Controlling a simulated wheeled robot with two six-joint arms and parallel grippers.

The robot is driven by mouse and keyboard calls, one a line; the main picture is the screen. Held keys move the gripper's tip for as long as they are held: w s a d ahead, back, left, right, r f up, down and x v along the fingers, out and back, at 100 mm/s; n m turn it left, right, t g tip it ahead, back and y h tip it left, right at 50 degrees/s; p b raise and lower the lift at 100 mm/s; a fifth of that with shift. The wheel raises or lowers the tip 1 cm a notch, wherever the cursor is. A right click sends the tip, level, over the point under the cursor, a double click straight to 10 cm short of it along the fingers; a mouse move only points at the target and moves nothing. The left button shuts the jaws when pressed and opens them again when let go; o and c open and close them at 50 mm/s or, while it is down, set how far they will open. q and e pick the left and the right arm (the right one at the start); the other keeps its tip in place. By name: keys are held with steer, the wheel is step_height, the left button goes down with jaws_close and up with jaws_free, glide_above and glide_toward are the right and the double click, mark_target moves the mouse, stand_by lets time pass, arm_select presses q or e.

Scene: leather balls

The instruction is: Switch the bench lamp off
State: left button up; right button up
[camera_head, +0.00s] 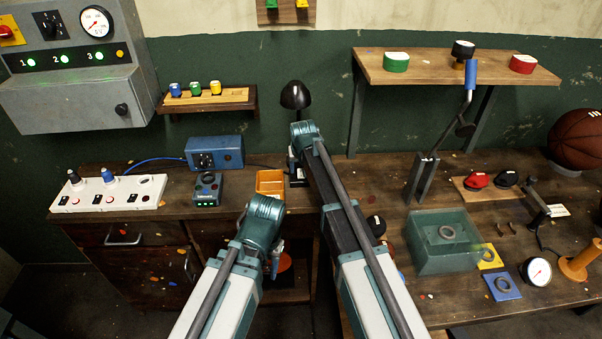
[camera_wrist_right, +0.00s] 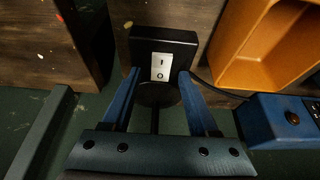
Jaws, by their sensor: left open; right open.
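The bench lamp has a black domed shade (camera_head: 296,95) at the back of the bench. Whether it is lit cannot be told. In the right wrist view its black base (camera_wrist_right: 178,42) carries a pale switch plate (camera_wrist_right: 160,67) marked with a line and a circle. My right gripper (camera_wrist_right: 159,74) is open, its blue fingers either side of the plate's lower part, with nothing held between them. Contact cannot be told. In the head view my right wrist partly hides the lamp's base. My left gripper (camera_head: 277,262) is open, low at the bench's front edge, mostly hidden by its wrist.
An orange tray (camera_head: 270,181) stands close left of the lamp, also in the wrist view (camera_wrist_right: 240,80). Further left are a blue box (camera_head: 214,153), a small blue-green unit (camera_head: 207,190) and a white power strip (camera_head: 130,194). A green tray (camera_head: 430,258) stands to the right.

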jaws_close()
steer(key=shift+w, duration=0.1)
steer(key=shift+w+r+g+p, duration=0.15)
steer(key=shift+g+p, duration=0.2)
steer(key=shift+g, duration=0.35)
jaws_free()
